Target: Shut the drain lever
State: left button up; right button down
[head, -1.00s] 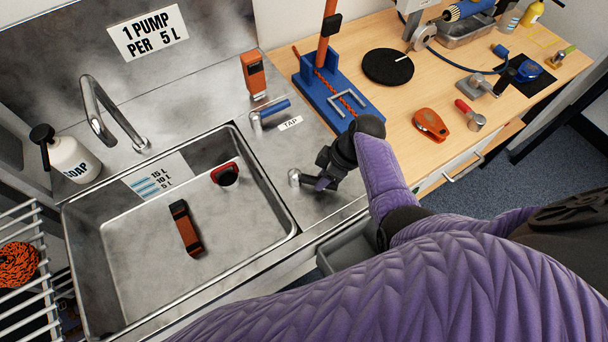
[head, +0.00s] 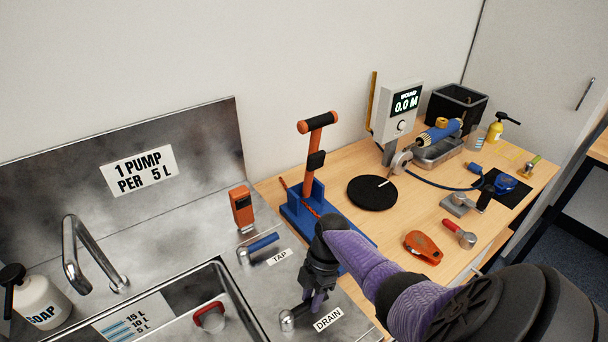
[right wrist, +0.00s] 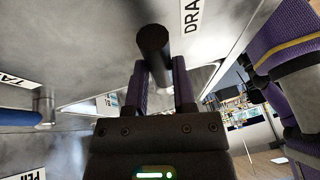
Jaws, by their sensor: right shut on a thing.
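The drain lever's metal pivot (head: 287,320) stands on the steel counter right of the sink basin, beside a DRAIN label (head: 328,319). My right gripper (head: 308,300) is at the lever, just above and right of the pivot in the head view, and hides most of the handle. In the right wrist view the lever's dark round end (right wrist: 153,42) lies between the two purple fingers of my right gripper (right wrist: 163,85), which is shut on it. My left gripper is not in view.
The tap lever (head: 262,243), with a blue handle, is close behind on the counter. An orange device (head: 241,207) stands behind it. The blue stand (head: 294,212) is beside my right forearm. A soap bottle (head: 40,303) is at the left.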

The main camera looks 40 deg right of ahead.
jog(key=shift+w+n, duration=0.15)
jog(key=shift+n, duration=0.15)
dwell(0.4)
jog(key=shift+c, duration=2.2)
grip_release()
jog(key=p+v, duration=0.1)
jog(key=v, duration=0.9)
jog(key=shift+w, duration=0.15)
